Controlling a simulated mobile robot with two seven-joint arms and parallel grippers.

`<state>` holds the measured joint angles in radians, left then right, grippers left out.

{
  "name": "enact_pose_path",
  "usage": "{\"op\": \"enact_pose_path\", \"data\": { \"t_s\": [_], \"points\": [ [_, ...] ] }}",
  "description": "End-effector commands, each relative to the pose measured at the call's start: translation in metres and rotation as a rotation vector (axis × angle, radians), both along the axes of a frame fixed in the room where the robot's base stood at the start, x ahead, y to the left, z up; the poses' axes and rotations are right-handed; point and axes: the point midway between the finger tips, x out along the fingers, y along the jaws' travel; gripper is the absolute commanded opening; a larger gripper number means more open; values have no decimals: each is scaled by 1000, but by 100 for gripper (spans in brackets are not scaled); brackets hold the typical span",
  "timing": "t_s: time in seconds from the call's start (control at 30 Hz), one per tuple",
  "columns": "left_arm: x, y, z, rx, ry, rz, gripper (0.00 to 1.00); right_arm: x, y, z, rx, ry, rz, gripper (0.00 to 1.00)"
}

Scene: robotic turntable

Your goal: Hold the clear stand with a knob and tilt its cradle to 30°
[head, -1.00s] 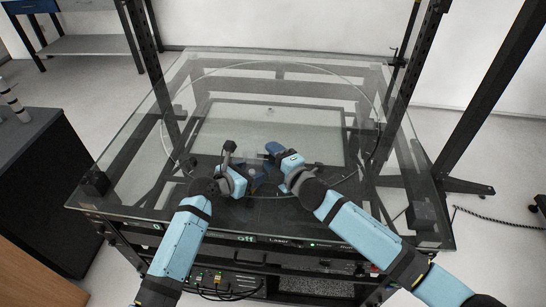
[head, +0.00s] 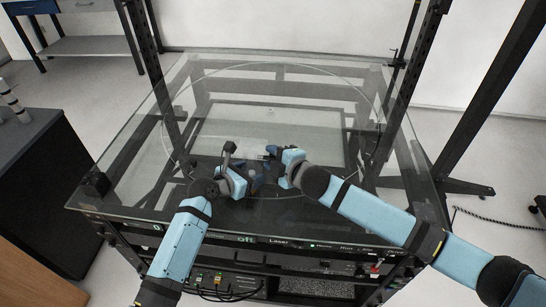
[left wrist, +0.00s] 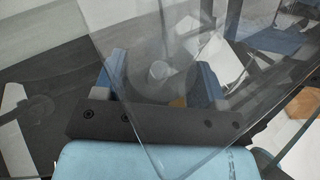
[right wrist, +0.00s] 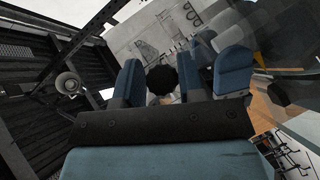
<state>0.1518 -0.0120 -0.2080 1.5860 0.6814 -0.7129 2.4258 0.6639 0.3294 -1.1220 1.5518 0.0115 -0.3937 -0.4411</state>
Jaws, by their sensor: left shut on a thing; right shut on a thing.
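The clear stand (left wrist: 165,130) shows in the left wrist view as a transparent plate in front of and between my left fingers. A round part with a pale centre shows through it. My left gripper (left wrist: 160,78) is shut on the stand. The black knob (right wrist: 161,79) sits between the fingertips of my right gripper (right wrist: 161,88), which is shut on it. In the head view my left gripper (head: 247,174) and right gripper (head: 270,156) are close together over the glass. The stand is hard to make out there, and the cradle's angle cannot be read.
The glass tabletop (head: 330,85) with a large circle on it is bare behind and around the grippers. Dark upright posts (head: 398,85) stand at its sides. A dark cabinet (head: 50,165) stands at the left.

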Motion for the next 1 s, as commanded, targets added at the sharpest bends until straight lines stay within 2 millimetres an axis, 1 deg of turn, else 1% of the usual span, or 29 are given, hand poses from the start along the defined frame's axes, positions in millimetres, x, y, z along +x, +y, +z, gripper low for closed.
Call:
{"op": "enact_pose_path", "data": {
  "t_s": [0.03, 0.2, 0.4, 0.93, 0.97, 1.0],
  "points": [
    [1, -1, 2, -2, -3, 0, 31, -2, 0, -4, -5, 35, 3, 12],
    [1, -1, 2, -2, -3, 0, 31, -2, 0, -5, 3, 136, 2, 12],
    [1, -1, 2, -3, -4, 1, 31, -4, 0, -6, 9, 213, 3, 12],
    [2, 0, 3, -4, -6, 2, 31, -5, 1, -8, 11, 248, 2, 12],
    [2, 0, 3, -4, -6, 2, 31, -5, 1, -8, 11, 248, 2, 38],
    [2, 0, 3, -4, -6, 2, 31, -5, 1, -8, 11, 248, 2, 47]
  ]
}}
